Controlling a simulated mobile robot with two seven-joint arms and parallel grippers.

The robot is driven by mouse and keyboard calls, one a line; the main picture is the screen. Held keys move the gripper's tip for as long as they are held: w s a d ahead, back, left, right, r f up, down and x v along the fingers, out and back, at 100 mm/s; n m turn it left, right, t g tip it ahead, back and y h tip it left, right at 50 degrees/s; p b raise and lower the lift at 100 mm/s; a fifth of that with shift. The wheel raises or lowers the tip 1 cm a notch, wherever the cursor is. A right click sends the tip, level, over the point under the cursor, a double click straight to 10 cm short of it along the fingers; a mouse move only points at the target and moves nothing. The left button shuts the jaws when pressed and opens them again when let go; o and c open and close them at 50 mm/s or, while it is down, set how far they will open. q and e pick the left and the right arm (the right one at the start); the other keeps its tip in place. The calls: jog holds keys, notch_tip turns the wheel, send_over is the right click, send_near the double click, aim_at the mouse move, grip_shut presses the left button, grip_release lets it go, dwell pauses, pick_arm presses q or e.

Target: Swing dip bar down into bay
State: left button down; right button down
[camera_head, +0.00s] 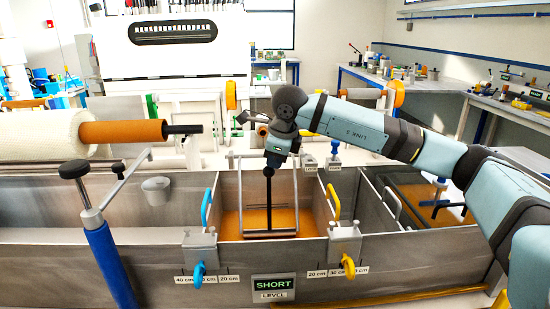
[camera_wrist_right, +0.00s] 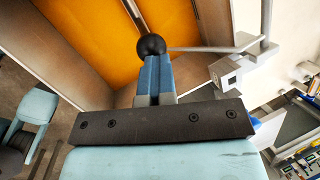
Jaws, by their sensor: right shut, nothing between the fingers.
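The dip bar (camera_head: 270,234) is a thin metal frame with a dark upright rod and a black ball knob (camera_head: 268,171) on top. Its lower crossbar lies low inside the middle bay (camera_head: 229,190), close over the orange resin; whether it touches the resin I cannot tell. My right gripper (camera_head: 275,158) is shut and empty, pointing down just above the knob. In the right wrist view the knob (camera_wrist_right: 151,45) shows right at the tips of the closed fingers, not between them; whether they touch is unclear. My left gripper is not in view.
A SHORT level sign (camera_head: 273,284) is on the front wall. A white machine stands behind.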

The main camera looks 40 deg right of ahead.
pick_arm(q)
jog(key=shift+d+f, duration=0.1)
pick_arm(e)
jog(key=shift+f, duration=0.2)
pick_arm(q)
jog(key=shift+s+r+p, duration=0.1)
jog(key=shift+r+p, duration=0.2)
jog(key=shift+p, duration=0.6)
pick_arm(e)
jog(key=s+v, duration=0.1)
jog(key=v, duration=1.2)
jog(key=shift+s+d+f, duration=0.3)
jog(key=shift+f, duration=0.05)
